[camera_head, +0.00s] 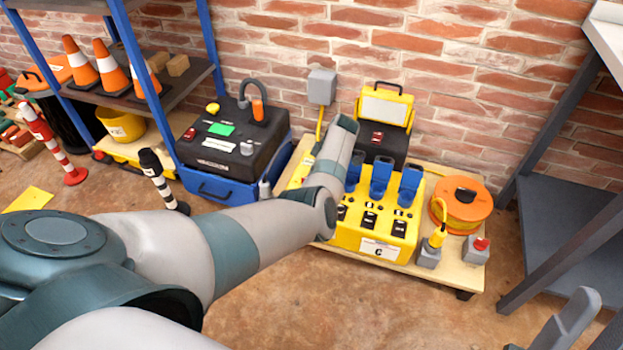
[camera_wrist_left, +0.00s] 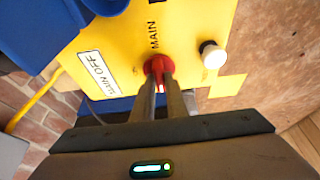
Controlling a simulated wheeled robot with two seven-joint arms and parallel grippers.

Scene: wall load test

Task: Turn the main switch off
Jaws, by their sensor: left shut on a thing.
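The yellow power box (camera_head: 345,238) stands on a wooden pallet, with several blue plugs and black switches on it. In the left wrist view its yellow panel (camera_wrist_left: 205,25) carries the word MAIN beside a red main switch (camera_wrist_left: 158,66). A white label (camera_wrist_left: 97,72) appears to read MAIN OFF. My left gripper (camera_wrist_left: 156,90) is shut on the red switch, one finger on each side. In the head view my left arm covers that gripper and the switch. A grey part that looks like my right gripper (camera_head: 570,320) shows at the bottom right, cut off by the frame.
A white round knob or lamp (camera_wrist_left: 212,55) sits close to the switch. An orange cable reel (camera_head: 462,200) and a grey box with a red button (camera_head: 478,248) are right of the power box. A blue-black case (camera_head: 225,150) is at the left, a grey bench (camera_head: 570,220) at the right.

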